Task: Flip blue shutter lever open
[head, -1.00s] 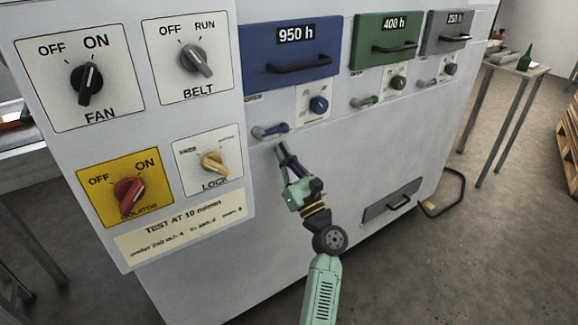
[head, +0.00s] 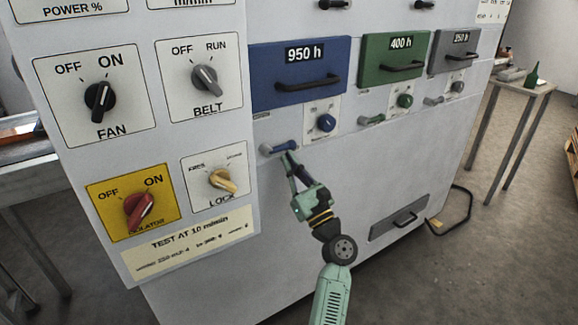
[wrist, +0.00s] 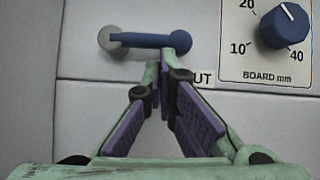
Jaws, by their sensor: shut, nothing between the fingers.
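The blue shutter lever (head: 283,147) is a short bar on the white cabinet front, below the blue 950 h drawer. It lies about level, with its grey pivot at the left and the blue handle reaching right. In the wrist view the blue lever (wrist: 155,41) crosses the upper middle, its right end just above my fingertips. My gripper (head: 287,158) is shut and empty, right below the lever's handle end. In the wrist view my gripper (wrist: 160,62) has its tips drawn together; I cannot tell whether they touch the lever. Part of a label ending in "UT" shows behind the right finger.
A blue knob marked BOARD mm (wrist: 284,27) is right of the lever. The blue drawer (head: 299,80) with its black handle is above. The LOCK knob (head: 222,180) is on a raised panel to the left. Green and grey levers sit further right.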

